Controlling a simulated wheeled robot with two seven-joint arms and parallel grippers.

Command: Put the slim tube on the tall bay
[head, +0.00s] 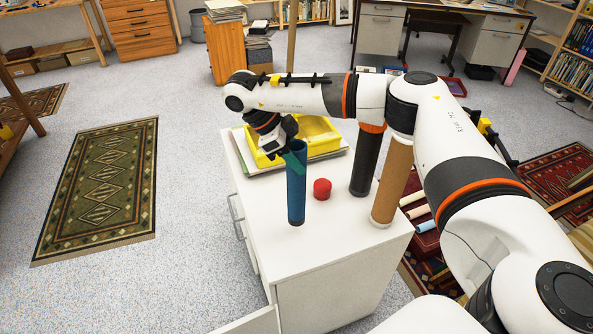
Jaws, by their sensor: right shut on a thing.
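A slim dark blue tube (296,195) stands upright at the left part of the white cabinet top (335,245). My right gripper (293,155) is shut on its upper end. The tube's lower end is at or very close to the cabinet top; I cannot tell if it touches. A black tube (366,165) with an orange band near its top and a thicker brown tube (392,185) stand upright to the right, their tops partly behind my right arm. I cannot make out which thing is the tall bay. My left gripper is not in view.
Pale rolls (417,210) lie right of the cabinet. A drawer or door (250,322) juts out at the cabinet's front. Floor to the left is open.

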